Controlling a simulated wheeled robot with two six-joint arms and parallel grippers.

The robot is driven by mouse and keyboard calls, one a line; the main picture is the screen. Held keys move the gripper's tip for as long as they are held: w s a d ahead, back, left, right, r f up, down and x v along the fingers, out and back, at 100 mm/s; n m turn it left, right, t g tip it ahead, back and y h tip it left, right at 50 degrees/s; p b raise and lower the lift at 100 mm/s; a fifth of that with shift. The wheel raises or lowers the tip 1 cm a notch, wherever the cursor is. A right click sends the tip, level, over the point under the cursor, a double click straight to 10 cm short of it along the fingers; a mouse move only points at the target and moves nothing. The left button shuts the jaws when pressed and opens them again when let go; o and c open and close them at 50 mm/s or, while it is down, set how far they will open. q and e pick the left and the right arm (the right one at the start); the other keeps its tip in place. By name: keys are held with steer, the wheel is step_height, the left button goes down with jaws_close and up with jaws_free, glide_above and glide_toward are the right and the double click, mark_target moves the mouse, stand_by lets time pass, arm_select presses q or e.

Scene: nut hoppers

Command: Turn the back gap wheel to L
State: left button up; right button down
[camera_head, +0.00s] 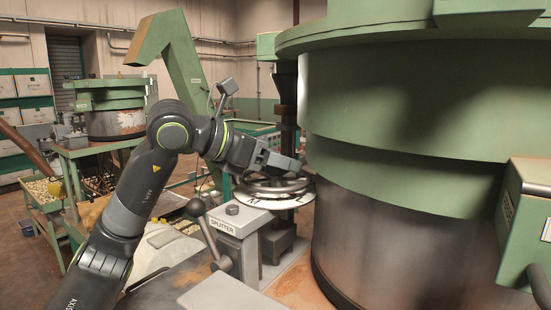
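A dark metal handwheel (264,184) sits above a pale round dial (262,203) with black marks, beside the large green machine. The marks are too small to read, so I cannot tell which letter the wheel points at. My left gripper (291,166) reaches in from the left, with its fingers at the far upper side of the wheel's rim. I cannot tell whether they touch or grip the rim. My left arm and gripper hide part of the wheel. My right gripper is out of view.
A grey block labelled SPLITTER (222,225) with a ball-ended lever (205,225) stands just in front of the wheel. The big green and steel drum (410,130) closes off the right side. A green box (525,220) juts in at the right edge.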

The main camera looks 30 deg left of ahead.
arm_select(q)
steer(key=shift+s+a+r+b, duration=0.1)
steer(key=shift+s+a+b, duration=0.2)
steer(key=shift+s+b, duration=0.1)
steer(key=b+v, duration=0.6)
steer(key=v, duration=1)
steer(key=shift+r, duration=0.25)
steer(key=shift+s, duration=0.15)
